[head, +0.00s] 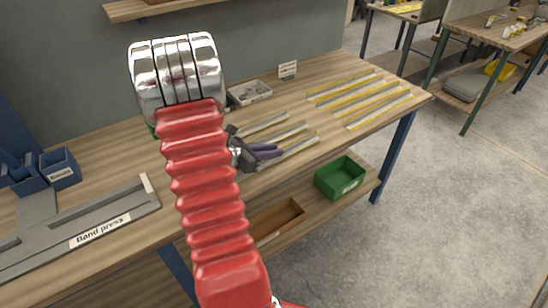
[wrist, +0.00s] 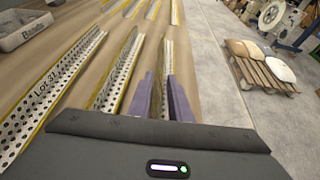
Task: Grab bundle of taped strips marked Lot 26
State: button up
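Several perforated metal strips with yellow edges lie on the workbench (head: 330,72). My gripper (head: 280,151) is low over the near group of strips in the head view. Its purple fingers (wrist: 160,80) stand apart, one on each side of the right strip; contact cannot be told.
Farther strips (head: 358,97) lie to the right. A grey tray (head: 250,93) and small sign (head: 288,70) stand at the back. The band press (head: 100,230) and blue bins (head: 60,168) are left. A green bin (head: 340,178) and brown tray (head: 277,222) sit on the lower shelf.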

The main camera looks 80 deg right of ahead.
grip_shut()
jog(key=shift+r, duration=0.1)
dwell(0.3)
notch_tip(320, 180, up, 10)
dwell(0.7)
